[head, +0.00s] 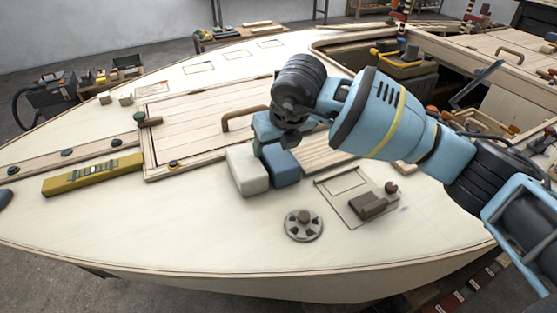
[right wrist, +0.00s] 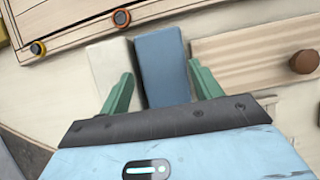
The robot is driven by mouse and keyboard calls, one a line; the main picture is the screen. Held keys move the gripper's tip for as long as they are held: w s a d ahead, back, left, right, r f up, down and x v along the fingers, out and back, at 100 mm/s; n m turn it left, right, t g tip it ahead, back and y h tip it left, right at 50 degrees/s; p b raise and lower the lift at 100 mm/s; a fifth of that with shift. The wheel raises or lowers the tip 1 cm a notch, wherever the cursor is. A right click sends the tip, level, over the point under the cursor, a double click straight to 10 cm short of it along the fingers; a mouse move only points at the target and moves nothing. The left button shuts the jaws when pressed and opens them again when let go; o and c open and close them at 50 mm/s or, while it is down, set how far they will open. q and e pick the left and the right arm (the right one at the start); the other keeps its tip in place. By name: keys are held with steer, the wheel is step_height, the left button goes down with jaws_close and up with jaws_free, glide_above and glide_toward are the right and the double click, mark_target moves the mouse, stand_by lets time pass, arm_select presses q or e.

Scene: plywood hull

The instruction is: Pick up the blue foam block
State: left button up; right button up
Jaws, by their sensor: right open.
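The blue foam block (head: 283,165) rests on the pale deck, close beside a cream-white block (head: 247,169) on its left. My right gripper (head: 276,139) is above and just behind the blocks; its fingers are hard to see in the head view. In the right wrist view, the green fingers of my open right gripper (right wrist: 162,84) point toward the blue block (right wrist: 162,62). One finger lies to each side of it, with the left one overlapping the cream-white block (right wrist: 109,68). Contact cannot be told. My left gripper is not in view.
A round grey fitting (head: 303,225) and a small brown-grey fitting (head: 368,206) sit on the deck nearby. A yellow level (head: 93,174) lies to the left. A planked hatch with a brown handle (head: 243,117) is behind the blocks. The front deck is mostly clear.

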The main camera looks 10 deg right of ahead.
mark_target(280, 156)
steer(key=f, duration=0.3)
steer(key=shift+s+d+f+g, duration=0.25)
steer(key=shift+s+d+g, duration=0.05)
steer(key=shift+s, duration=0.1)
steer(key=shift+w, duration=0.1)
steer(key=c, duration=1)
steer(key=r, duration=0.6)
steer(key=w+r, duration=0.1)
steer(key=r, duration=0.3)
steer(key=shift+a+r+p, duration=0.1)
steer(key=shift+a+p, duration=0.05)
steer(key=shift+p, duration=0.2)
